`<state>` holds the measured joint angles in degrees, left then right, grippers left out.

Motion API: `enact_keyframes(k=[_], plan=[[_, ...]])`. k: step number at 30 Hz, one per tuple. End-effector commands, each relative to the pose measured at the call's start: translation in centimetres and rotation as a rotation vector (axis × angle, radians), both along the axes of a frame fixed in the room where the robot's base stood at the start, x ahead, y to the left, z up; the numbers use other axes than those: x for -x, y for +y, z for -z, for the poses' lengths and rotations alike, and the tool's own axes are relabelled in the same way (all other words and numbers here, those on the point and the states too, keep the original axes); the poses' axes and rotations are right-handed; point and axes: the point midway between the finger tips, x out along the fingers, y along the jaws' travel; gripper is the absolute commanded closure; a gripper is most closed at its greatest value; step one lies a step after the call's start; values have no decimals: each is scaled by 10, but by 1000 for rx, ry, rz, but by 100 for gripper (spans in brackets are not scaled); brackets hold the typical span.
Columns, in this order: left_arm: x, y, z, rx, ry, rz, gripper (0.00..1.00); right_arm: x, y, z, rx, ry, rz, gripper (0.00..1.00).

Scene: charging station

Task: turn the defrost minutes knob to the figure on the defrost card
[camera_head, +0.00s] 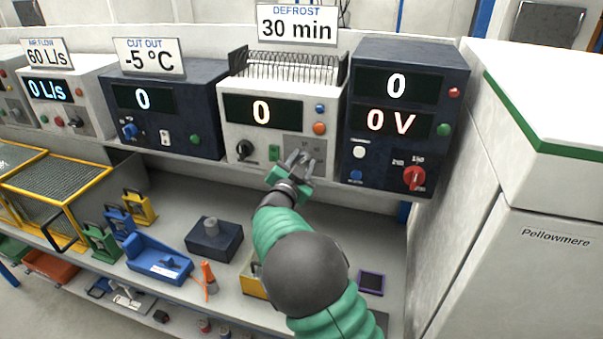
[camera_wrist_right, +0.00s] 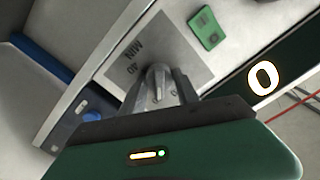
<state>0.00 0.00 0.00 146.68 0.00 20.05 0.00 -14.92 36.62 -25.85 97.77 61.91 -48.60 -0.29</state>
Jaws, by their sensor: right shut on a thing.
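The defrost card (camera_head: 297,24) reads "DEFROST 30 min" and stands above the white defrost unit (camera_head: 232,118). The unit's display (camera_head: 262,111) reads 0, and the 0 also shows in the wrist view (camera_wrist_right: 263,78). My right gripper (camera_head: 303,160) is at the lower right of the unit's front. In the wrist view its fingers (camera_wrist_right: 160,85) are shut on the grey defrost minutes knob (camera_wrist_right: 158,72), in front of a grey dial plate (camera_wrist_right: 185,50) marked "MIN" and "40". The fingers hide most of the knob and the other figures. My left gripper is not in view.
A black knob (camera_head: 245,150) and a green switch (camera_head: 274,153) sit left of the gripper on the unit. A dark unit (camera_head: 352,130) with a red knob (camera_head: 414,177) stands close on the right. Several small items lie on the bench below.

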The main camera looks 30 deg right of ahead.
Motion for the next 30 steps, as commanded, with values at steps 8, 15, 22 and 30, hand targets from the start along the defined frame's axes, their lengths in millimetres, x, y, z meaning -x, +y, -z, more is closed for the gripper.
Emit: enact_keyframes(k=[8, 15, 22, 30], plan=[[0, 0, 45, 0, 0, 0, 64, 1, 2, 16, -180, -186, -2, 100], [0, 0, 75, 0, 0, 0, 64, 1, 1, 18, -328, -357, 0, 100], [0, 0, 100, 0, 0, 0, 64, 1, 1, 18, -462, -514, 2, 100], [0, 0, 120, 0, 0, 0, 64, 0, 1, 16, -579, -651, 2, 100]])
